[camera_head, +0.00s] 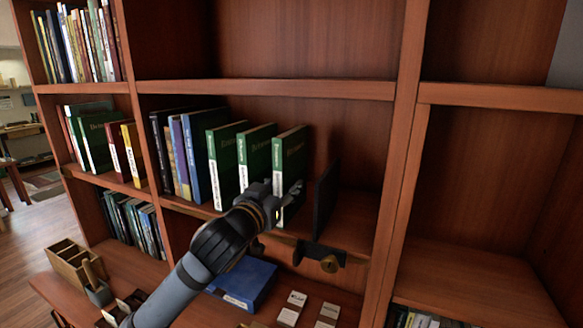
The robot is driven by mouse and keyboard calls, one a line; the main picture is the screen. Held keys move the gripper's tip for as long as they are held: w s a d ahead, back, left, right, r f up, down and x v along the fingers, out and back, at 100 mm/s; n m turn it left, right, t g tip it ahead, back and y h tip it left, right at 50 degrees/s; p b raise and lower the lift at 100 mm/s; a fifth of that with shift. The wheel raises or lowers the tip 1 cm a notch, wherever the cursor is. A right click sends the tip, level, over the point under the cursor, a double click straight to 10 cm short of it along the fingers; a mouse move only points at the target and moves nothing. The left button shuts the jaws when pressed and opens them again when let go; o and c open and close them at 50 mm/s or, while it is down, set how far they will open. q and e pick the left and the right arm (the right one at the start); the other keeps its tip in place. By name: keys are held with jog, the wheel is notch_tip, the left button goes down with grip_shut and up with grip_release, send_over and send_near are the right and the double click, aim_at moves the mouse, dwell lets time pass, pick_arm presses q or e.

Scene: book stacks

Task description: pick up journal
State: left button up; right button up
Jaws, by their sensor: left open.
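Several green volumes stand upright on the middle shelf; which one is the journal I cannot tell. The rightmost green volume (288,158) has a pale label low on its spine. Two more green volumes, one in the middle (258,152) and one on the left (227,160), stand beside it. My left gripper (288,198) is open in front of the lower spine of the rightmost volume and hides part of it. I cannot tell whether the fingers touch it. My right gripper is not in view.
A dark upright plate (326,200) stands right of the green volumes, with a bracket (318,253) at the shelf edge. The right shelf bay (480,275) has free room.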

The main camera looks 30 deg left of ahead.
aim_at(290, 180)
pick_arm(q)
jog(key=w+p, duration=0.1)
jog(key=w, duration=0.2)
jog(key=shift+r, duration=0.2)
jog(key=shift+w+f, duration=0.15)
jog(key=shift+w, duration=0.1)
jog(key=shift+s, duration=0.1)
jog(key=shift+c, duration=0.3)
grip_shut()
